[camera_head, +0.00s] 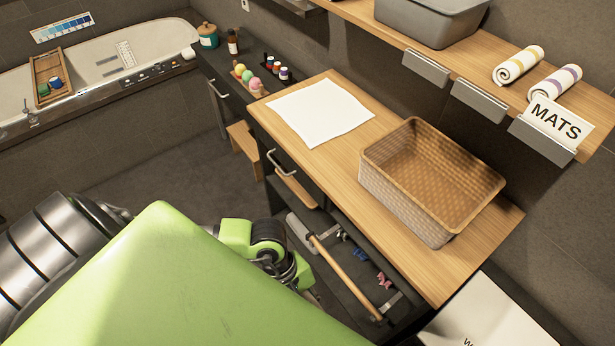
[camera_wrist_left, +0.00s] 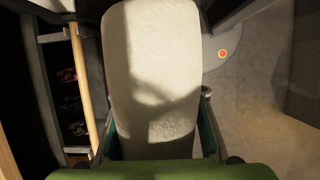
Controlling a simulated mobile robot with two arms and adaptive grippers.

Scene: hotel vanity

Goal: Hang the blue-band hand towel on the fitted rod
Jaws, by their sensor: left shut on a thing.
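In the left wrist view, my left gripper (camera_wrist_left: 158,128) is shut on a white cloth, the towel (camera_wrist_left: 152,60), which extends away from the fingers as a long, rounded shape. No blue band shows on its visible side. The wooden rod (camera_head: 343,275) is fitted along the open lower compartment of the vanity in the head view. A wooden bar, apparently this rod (camera_wrist_left: 82,85), stands left of the towel in the wrist view, with a gap between them. My green arm covers the lower left of the head view and the towel cannot be made out there. My right gripper is not in view.
A woven basket (camera_head: 388,190) and a flat white sheet (camera_head: 300,118) lie on the wooden counter (camera_head: 425,262). Two rolled towels, yellow-banded (camera_head: 518,64) and purple-banded (camera_head: 555,84), lie on the upper shelf near a MATS sign (camera_head: 556,122). Small items sit inside the lower compartment. The floor left of the vanity is clear.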

